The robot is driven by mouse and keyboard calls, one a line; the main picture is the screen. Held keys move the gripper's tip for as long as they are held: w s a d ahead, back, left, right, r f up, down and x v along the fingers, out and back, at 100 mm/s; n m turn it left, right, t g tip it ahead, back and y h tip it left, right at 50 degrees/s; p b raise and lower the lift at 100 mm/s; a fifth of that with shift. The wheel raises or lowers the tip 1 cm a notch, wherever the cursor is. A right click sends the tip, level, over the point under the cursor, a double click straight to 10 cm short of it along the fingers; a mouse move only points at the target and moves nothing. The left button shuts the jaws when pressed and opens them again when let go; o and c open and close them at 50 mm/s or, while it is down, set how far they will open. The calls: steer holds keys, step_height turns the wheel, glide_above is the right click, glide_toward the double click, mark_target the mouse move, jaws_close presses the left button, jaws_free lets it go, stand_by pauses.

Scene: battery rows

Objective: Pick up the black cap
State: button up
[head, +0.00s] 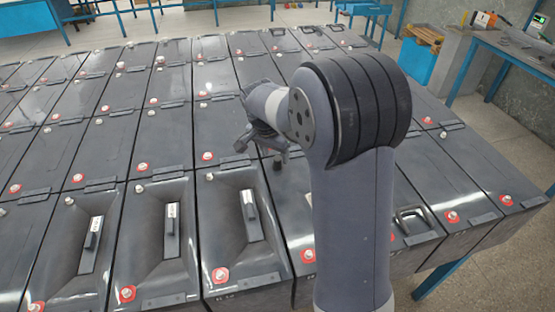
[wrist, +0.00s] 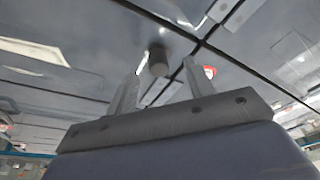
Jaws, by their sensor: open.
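The black cap (head: 277,163) is a small dark cylinder on a battery top, just below my gripper (head: 263,150) in the head view. The arm partly crowds it there. In the wrist view the cap (wrist: 158,62) appears as a dark grey cylinder between the lines of my two fingers, near the fingertips of my gripper (wrist: 161,72). The jaws are open with a gap on both sides of the cap. I cannot tell whether the cap is fully between the fingers or just beyond them.
Rows of grey batteries (head: 160,240) with red-ringed terminals (head: 221,274) fill the bench. Some have raised handles (head: 250,215). Blue-framed tables stand behind, and a blue bin (head: 416,62) stands at the back right. Floor (head: 500,135) is open at the right.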

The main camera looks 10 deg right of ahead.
mark_target(277, 159)
steer(key=shift+x, duration=1.5)
steer(key=shift+c, duration=0.2)
steer(key=c, duration=1)
step_height(277, 159, up, 10)
steer(key=shift+s+r+b, duration=0.1)
steer(key=shift+b, duration=0.35)
steer(key=o, duration=0.4)
steer(key=c, duration=0.4)
steer(key=shift+r+p, duration=0.7)
